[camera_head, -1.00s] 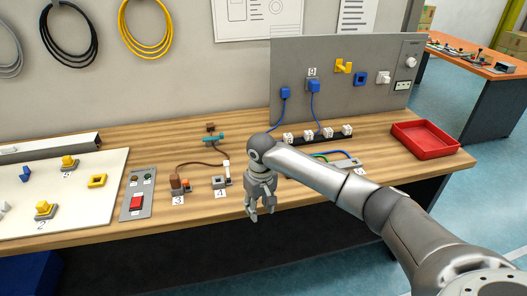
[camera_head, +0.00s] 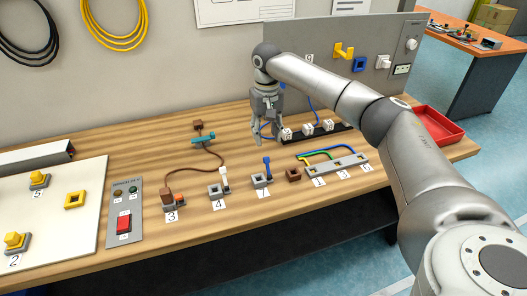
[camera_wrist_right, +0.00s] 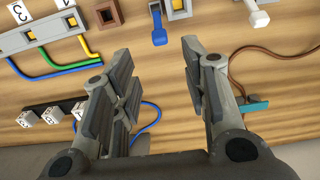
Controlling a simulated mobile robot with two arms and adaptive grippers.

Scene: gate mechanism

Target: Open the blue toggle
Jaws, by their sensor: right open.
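The blue toggle (camera_head: 267,164) is a small blue lever at the back of a grey square block (camera_head: 261,181) by label 7, near the table's front. In the right wrist view the blue toggle (camera_wrist_right: 159,32) shows at the top centre, beyond the gap between the fingers. My right gripper (camera_head: 267,139) points down over the table, behind the toggle in the head view and apart from it. In the wrist view the right gripper (camera_wrist_right: 158,50) is open and empty. My left gripper is not in view.
A similar block (camera_head: 215,191) with a white lever stands left of the toggle, by label 4. A brown block (camera_head: 293,175) and a grey strip with cables (camera_head: 338,166) lie right. A black rail with white cubes (camera_head: 327,129) and an upright grey panel (camera_head: 385,35) stand behind.

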